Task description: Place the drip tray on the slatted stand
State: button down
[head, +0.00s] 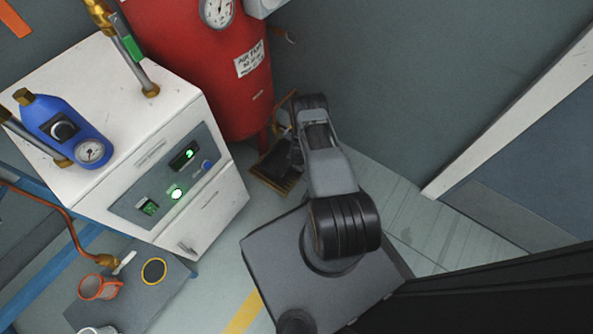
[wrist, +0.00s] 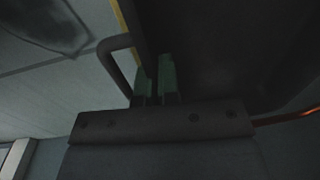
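A dark tray-like thing with a yellow-brown lower edge (head: 271,181) is low beside the red tank in the head view; I take it for the drip tray. My arm partly hides it. In the wrist view a dark body (wrist: 215,50) with a yellow edge strip and a dark loop handle (wrist: 107,50) fills much of the picture. My gripper (wrist: 155,80) has its two green fingers close together, with a thin dark part of this body between them. In the head view my gripper is dark and hard to make out. I cannot make out the slatted stand clearly.
The red air tank (head: 190,50) stands behind, with the white cabinet (head: 150,150) to its left. A blue device (head: 62,128) is on the cabinet. An orange mug (head: 99,287) stands on a dark mat at lower left. Pale floor lies right of my arm, before the wall.

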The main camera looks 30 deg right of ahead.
jog(key=shift+f, duration=0.55)
jog(key=shift+f, duration=0.1)
jog(key=shift+f+b, duration=0.15)
jog(key=shift+b, duration=0.15)
jog(key=c, duration=1.3)
grip_release()
jog(key=shift+c, duration=0.2)
